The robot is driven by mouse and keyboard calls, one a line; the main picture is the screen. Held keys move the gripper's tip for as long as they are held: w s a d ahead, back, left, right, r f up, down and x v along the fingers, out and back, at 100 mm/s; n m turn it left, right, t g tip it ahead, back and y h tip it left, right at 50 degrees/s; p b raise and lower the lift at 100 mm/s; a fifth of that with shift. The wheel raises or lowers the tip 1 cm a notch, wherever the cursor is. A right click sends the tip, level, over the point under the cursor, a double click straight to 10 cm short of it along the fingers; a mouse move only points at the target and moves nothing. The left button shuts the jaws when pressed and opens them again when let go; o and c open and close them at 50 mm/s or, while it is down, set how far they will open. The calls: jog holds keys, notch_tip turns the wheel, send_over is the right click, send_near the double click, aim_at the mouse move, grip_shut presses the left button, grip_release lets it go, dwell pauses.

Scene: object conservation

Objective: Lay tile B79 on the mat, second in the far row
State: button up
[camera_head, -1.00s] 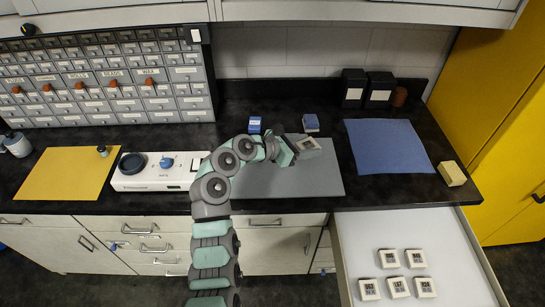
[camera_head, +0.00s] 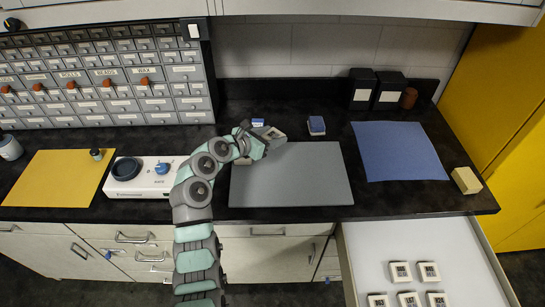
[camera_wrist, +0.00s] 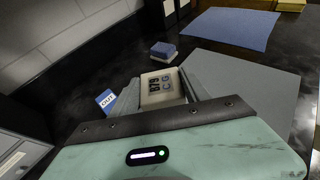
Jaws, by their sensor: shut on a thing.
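My gripper (camera_head: 265,134) is shut on a pale square tile (camera_head: 271,133). In the wrist view the tile (camera_wrist: 161,88) sits between the fingers, its dark print showing but too blurred to read surely. My gripper holds it at the far left corner of the grey mat (camera_head: 295,180); whether it touches the mat cannot be told. The mat's middle and right are bare. A small pale patch shows beside my wrist at the mat's left edge, partly hidden; I cannot tell what it is.
Behind the mat stand a blue block marked OUT (camera_wrist: 106,99) and a blue-topped block (camera_head: 316,125). A blue cloth (camera_head: 400,150) lies right, a white device (camera_head: 145,180) left. The open drawer (camera_head: 450,240) at front right holds several tiles. Black boxes (camera_head: 388,88) stand at the back.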

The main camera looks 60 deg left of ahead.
aim_at(272, 159)
notch_tip(272, 159, down, 9)
jog(key=shift+r+b, duration=0.15)
jog(key=shift+b, duration=0.8)
jog(key=shift+r, duration=0.1)
jog(key=o, duration=1.5)
jog(key=p+v, duration=0.2)
jog(key=v, duration=1)
jog(key=shift+p, duration=0.3)
